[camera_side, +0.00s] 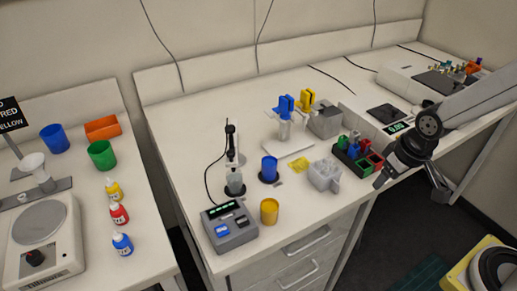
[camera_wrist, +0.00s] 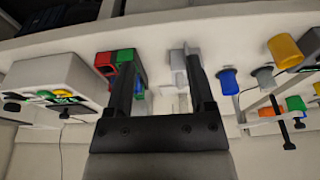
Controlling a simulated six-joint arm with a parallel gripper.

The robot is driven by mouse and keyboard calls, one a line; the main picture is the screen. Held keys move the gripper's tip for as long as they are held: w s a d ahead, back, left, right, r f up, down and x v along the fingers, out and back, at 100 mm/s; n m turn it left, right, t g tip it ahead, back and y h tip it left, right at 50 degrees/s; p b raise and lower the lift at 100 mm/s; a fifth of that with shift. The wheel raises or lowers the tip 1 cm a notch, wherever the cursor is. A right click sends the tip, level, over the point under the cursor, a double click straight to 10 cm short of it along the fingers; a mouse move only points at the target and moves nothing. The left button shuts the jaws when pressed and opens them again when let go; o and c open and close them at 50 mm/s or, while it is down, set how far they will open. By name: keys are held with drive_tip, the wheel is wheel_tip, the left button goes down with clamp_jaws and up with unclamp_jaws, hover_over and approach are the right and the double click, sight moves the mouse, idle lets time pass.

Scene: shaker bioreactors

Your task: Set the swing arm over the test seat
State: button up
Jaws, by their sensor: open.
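In the side view, a slim black probe (camera_side: 231,141) stands upright on a pale stand at the middle left of the bench; I take its holder for the swing arm. Below it, a grey cup (camera_side: 235,182) sits on a round black seat (camera_side: 236,193). A blue cup (camera_side: 269,167) sits on another round black seat (camera_side: 270,179) to the right. I cannot tell which one is the test seat. My gripper (camera_side: 412,187) is open and empty at the bench's right front edge, far from the probe. The wrist view shows its two black fingers (camera_wrist: 158,65) apart.
A tube rack (camera_side: 357,157) with coloured blocks stands just left of my gripper. A pale grey block (camera_side: 323,175), a yellow cup (camera_side: 269,211) and a grey meter (camera_side: 229,227) line the front. Blue and yellow-handled pieces (camera_side: 286,105) stand behind. A cable runs beside the probe.

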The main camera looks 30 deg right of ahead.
idle(0.4)
drive_tip(key=shift+c, duration=0.5)
drive_tip(key=n+t+y, duration=0.1)
drive_tip(key=n+t, duration=0.1)
drive_tip(key=n, duration=0.2)
approach(231, 152)
drive_tip(key=shift+w+d+f, duration=0.1)
drive_tip(key=shift+w+f, duration=0.2)
drive_tip(key=shift+f, duration=0.1)
drive_tip(key=shift+x, duration=3.8)
drive_tip(key=shift+s, duration=0.1)
